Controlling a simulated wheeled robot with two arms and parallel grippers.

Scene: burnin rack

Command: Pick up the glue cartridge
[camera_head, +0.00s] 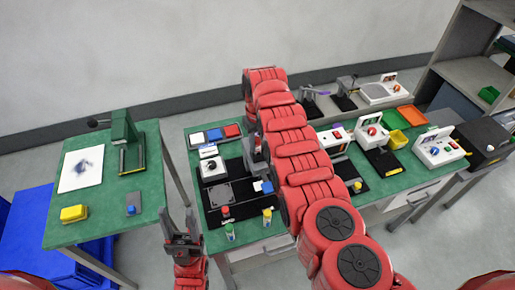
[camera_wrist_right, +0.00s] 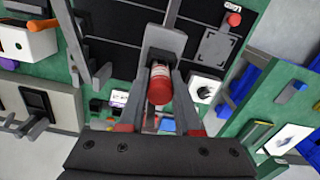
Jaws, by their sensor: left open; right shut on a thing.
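The glue cartridge (camera_wrist_right: 159,86) shows in the right wrist view as a red cylinder with a pale label band. My right gripper (camera_wrist_right: 161,75) is shut on it, with one finger on each side. A grey bracket-like part (camera_wrist_right: 165,40) lies just beyond the cartridge; I cannot tell if they touch. In the head view my right gripper (camera_head: 257,152) is over the left part of the main green bench, and the cartridge cannot be made out there. My left gripper (camera_head: 180,238) is open and empty, in front of the gap between the two benches.
The main green bench (camera_head: 340,204) carries a black fixture plate (camera_head: 236,195), small bottles (camera_head: 267,216), a white device (camera_head: 438,146) and colored bins (camera_head: 412,116). A smaller green table (camera_head: 103,215) stands left with a green press (camera_head: 126,138) and a yellow block (camera_head: 74,213).

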